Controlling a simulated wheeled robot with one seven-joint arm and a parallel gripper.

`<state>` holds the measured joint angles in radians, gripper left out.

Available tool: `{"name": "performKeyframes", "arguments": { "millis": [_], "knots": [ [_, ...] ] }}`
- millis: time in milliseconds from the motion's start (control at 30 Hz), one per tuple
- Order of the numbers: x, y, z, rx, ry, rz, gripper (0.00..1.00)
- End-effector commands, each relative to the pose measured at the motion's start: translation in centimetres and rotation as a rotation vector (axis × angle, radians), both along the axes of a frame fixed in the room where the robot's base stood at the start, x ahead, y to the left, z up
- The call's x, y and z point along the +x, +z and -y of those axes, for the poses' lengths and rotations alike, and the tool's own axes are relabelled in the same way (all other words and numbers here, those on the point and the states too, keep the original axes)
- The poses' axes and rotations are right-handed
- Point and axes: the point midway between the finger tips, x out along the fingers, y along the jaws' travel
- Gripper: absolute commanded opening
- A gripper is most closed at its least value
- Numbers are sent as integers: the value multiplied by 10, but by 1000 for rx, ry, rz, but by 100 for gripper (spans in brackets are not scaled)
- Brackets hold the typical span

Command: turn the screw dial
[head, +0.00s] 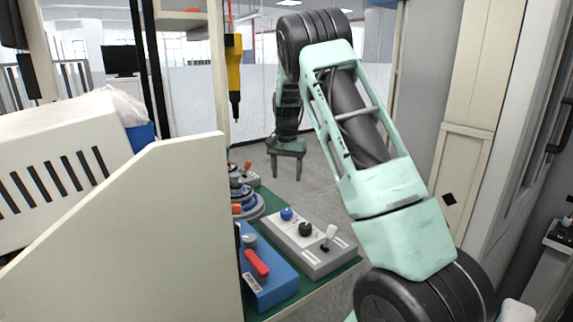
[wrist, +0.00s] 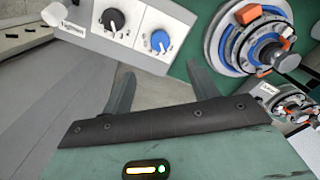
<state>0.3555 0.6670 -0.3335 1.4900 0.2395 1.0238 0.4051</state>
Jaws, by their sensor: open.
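A grey control box (head: 312,258) on the green bench top carries a blue knob (head: 287,214), a black knob (head: 305,229) and a white toggle lever (head: 329,236). The black knob (wrist: 113,19) and blue knob (wrist: 158,41) show at the top of the wrist view. A round ringed device (head: 250,207) with orange tabs stands beside the box; it also shows at upper right in the wrist view (wrist: 222,40). I cannot tell which part is called the screw dial. My gripper (head: 285,177) is open and empty, beyond the box and apart from everything.
A blue box (head: 272,278) with a red handle (head: 256,262) and a grey knob stands at the bench's near side. A cream panel (head: 150,240) rises at the left. A yellow tool (head: 234,65) hangs behind the bench. Open floor lies beyond the gripper.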

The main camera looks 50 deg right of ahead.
Motion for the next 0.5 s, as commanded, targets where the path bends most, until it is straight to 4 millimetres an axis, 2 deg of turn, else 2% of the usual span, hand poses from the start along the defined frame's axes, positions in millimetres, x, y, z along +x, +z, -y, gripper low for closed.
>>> {"name": "performKeyframes", "arguments": {
  "millis": [100,200,500],
  "knots": [
    [1,19,0,-2,0,3,59],
    [1,30,0,-1,0,2,59],
    [0,38,0,0,0,-1,59]
  ]
}}
